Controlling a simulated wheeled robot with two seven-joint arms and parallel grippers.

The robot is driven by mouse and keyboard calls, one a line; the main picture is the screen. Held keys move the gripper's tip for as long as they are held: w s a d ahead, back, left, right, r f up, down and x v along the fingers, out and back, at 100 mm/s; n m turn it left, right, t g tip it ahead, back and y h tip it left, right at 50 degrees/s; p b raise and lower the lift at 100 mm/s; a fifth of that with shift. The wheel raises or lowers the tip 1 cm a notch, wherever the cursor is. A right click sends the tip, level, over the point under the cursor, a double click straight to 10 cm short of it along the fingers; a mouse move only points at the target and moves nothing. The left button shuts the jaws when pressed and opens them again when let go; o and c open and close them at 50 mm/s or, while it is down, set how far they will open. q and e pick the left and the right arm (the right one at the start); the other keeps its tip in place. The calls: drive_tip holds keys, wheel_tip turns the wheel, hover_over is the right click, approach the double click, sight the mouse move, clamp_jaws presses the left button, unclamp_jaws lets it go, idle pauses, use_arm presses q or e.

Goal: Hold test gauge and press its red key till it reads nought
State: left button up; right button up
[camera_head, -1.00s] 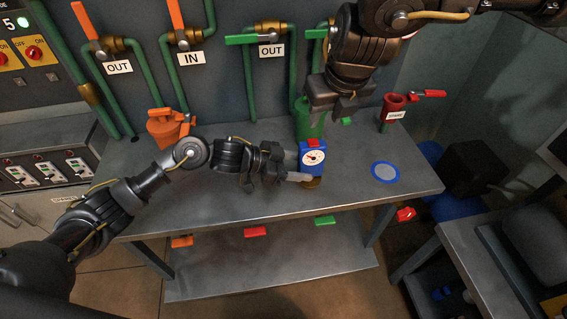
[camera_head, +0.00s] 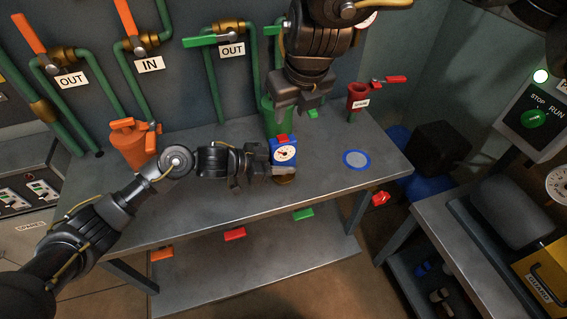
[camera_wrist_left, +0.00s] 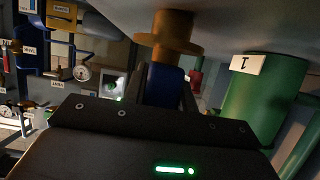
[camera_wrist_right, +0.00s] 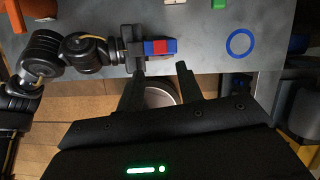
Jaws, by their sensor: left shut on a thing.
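The test gauge (camera_head: 285,152) is a blue block with a white round dial and a red key (camera_head: 283,138) on top. It stands upright over a brass foot (camera_head: 284,180) at the bench's middle. The needle is too small to read. My left gripper (camera_head: 281,166) is shut on the gauge from the left; its wrist view shows the blue body (camera_wrist_left: 163,85) between the fingers and the brass flange (camera_wrist_left: 168,45). My right gripper (camera_head: 297,100) is above and behind the gauge, pointing down. Its wrist view shows its fingers (camera_wrist_right: 160,82) apart and empty, with the red key (camera_wrist_right: 158,46) beyond them.
A green cylinder (camera_head: 268,118) stands behind the gauge, close to my right gripper. The bench's front is clear.

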drive_tip(key=shift+c, duration=1.1)
drive_tip(key=shift+a+r, duration=0.15)
drive_tip(key=shift+a, duration=0.15)
drive_tip(key=shift+c, duration=1.4)
drive_tip(key=w, duration=0.1)
drive_tip(key=w+r+h, duration=0.1)
drive_tip(key=w+m+h, duration=0.1)
drive_tip(key=w, duration=0.1)
drive_tip(key=shift+a+r, duration=0.35)
drive_tip(key=shift+r, duration=0.05)
clamp_jaws()
drive_tip(key=shift+s+a+r+m+g, duration=0.1)
drive_tip(key=shift+a+r+m+g, duration=0.05)
drive_tip(key=shift+r+g, duration=0.8)
drive_tip(key=shift+s+a+r+m+g, duration=0.1)
drive_tip(key=shift+r+m+g, duration=0.05)
drive_tip(key=shift+r+g, duration=0.75)
